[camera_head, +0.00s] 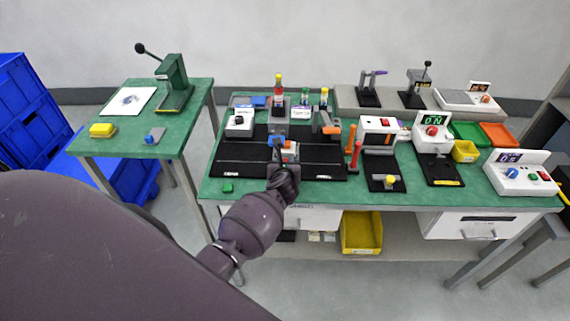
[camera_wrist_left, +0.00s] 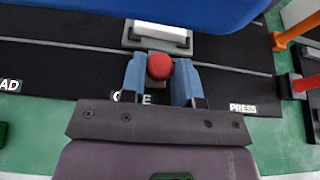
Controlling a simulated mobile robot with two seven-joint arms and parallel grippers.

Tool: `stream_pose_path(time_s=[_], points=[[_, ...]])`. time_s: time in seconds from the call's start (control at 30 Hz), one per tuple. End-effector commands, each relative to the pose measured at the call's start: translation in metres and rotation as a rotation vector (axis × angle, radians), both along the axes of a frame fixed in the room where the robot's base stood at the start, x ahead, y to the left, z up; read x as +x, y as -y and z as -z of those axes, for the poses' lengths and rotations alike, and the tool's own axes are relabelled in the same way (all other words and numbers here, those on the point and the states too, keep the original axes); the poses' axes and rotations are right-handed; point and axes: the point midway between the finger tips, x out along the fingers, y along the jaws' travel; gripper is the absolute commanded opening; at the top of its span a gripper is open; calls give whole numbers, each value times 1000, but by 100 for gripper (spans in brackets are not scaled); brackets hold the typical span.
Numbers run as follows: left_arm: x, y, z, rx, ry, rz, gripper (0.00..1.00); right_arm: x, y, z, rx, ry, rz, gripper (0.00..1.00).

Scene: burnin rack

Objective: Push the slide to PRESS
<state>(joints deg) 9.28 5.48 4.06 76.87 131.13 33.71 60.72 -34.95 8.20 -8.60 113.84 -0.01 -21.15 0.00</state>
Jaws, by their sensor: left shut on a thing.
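The slide is a small grey and white carriage (camera_wrist_left: 160,38) with a red knob (camera_wrist_left: 160,67), on a black track base (camera_head: 235,160) on the green bench. The carriage also shows in the head view (camera_head: 291,150), partly covered by my gripper. In the wrist view it stands near the middle label, between a label ending in "AD" (camera_wrist_left: 9,86) at the left and the PRESS label (camera_wrist_left: 242,108) at the right. My left gripper (camera_wrist_left: 160,76) has its blue fingers on either side of the red knob and is shut on it. It also shows in the head view (camera_head: 280,143). My right gripper is out of view.
An orange-handled tool (camera_head: 350,137) and a red upright handle (camera_head: 356,155) stand just right of the track. Behind it are a white box with a black knob (camera_head: 239,122) and several bottles. A green block (camera_head: 228,187) lies at the front left.

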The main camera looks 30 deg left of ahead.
Motion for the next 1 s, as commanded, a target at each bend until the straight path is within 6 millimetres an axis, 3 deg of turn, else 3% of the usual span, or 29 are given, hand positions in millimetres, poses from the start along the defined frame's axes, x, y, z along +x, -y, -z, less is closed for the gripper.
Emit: stream_pose_path(time_s=[0.17,0.6,1.0], points=[[7,12,2,-4,1,1,0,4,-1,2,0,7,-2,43],[60,99,5,-4,-1,1,0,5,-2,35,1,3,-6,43],[68,113,0,-3,0,3,0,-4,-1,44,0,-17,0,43]])
